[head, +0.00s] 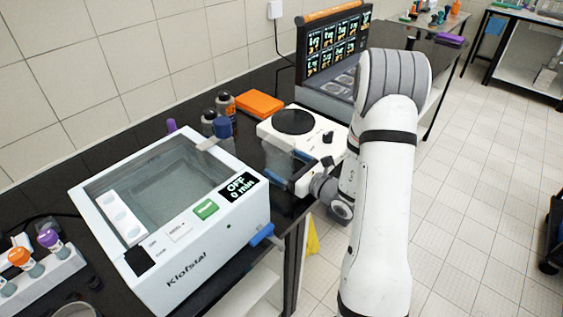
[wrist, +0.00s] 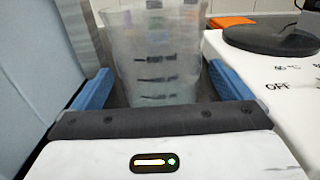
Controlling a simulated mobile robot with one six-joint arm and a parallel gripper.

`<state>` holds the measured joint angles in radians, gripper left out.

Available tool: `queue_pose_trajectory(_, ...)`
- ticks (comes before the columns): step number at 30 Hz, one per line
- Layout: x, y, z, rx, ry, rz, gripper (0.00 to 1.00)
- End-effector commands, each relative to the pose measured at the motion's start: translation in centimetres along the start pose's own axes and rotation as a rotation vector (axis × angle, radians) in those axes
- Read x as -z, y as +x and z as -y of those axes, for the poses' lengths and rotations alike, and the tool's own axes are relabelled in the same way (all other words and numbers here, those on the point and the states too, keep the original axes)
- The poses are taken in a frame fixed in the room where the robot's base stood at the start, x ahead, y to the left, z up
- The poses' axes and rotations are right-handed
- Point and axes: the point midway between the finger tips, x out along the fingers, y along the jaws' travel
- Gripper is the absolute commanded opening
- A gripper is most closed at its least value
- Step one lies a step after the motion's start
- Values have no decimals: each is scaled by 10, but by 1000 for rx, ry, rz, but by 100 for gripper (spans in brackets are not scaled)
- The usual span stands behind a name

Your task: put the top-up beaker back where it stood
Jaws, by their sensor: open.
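The top-up beaker (wrist: 155,55) is a clear, frosted-looking beaker with dark level marks. In the wrist view it stands upright between the blue fingers of my gripper (wrist: 160,76), with a visible gap on at least the right side. The gripper is open around it. In the head view the beaker (head: 277,157) shows faintly in the gap between the white bath and the hotplate, at my gripper (head: 289,168). Its base is hidden, so I cannot tell its contact with the bench from the picture.
The white Klofstal bath (head: 205,255), its display reading OFF and 0 min, is close on the left. A white hotplate (head: 340,137) with a black disc is close on the right. Several bottles (head: 222,128) and an orange box (head: 259,104) are behind.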

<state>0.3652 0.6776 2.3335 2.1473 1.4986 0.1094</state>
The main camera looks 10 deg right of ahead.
Motion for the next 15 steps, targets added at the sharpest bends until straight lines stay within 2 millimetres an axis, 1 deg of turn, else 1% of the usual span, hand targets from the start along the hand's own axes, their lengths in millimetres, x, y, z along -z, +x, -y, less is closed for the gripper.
queue_pose_trajectory(1, 2, -13, 1, 6, 1, 0, 98)
queue_pose_trajectory(6, 2, -51, 2, 6, 0, 1, 98)
queue_pose_trajectory(10, 2, -74, 1, 4, 0, 0, 98)
queue_pose_trajectory(15, 1, -91, 0, 1, 0, 1, 98)
